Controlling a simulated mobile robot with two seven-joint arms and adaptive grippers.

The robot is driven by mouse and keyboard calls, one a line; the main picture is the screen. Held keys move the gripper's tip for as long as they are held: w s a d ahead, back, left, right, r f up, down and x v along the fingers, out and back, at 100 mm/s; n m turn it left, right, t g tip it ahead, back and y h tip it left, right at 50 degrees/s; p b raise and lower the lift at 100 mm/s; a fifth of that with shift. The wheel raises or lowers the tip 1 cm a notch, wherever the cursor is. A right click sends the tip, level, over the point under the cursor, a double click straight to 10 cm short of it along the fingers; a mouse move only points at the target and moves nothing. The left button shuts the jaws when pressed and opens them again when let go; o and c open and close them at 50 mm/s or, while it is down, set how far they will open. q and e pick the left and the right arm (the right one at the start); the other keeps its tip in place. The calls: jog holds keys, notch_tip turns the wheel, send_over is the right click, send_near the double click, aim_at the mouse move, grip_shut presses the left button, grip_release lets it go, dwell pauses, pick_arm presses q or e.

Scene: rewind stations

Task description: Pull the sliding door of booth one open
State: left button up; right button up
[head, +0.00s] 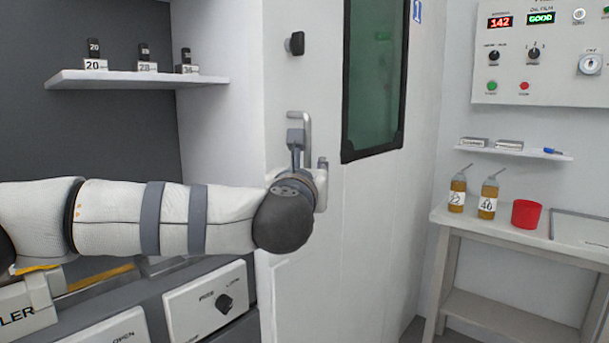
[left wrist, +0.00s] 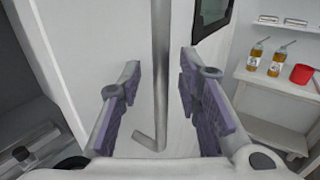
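The white sliding door (head: 365,225) of booth one has a dark-framed window and a blue "1" sign (head: 417,10). Its grey bar handle (head: 307,128) stands upright on the door's left part. My left gripper (head: 308,153) is at the handle, reaching in from the left. In the left wrist view the handle (left wrist: 160,70) runs down between the two purple-padded fingers of my left gripper (left wrist: 160,98). The fingers are open, with a gap visible on both sides of the bar. The handle's lower bent end shows below them. My right gripper is not in view.
A black knob (head: 295,43) sits on the door above the handle. Left are a shelf (head: 130,78) with small numbered weights and a grey bench with control panels (head: 212,302). Right is a table (head: 455,218) with two bottles and a red cup (head: 526,214).

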pick_arm(q)
jog(key=s+a, duration=0.1)
jog(key=s, duration=1)
jog(key=shift+s, duration=0.3)
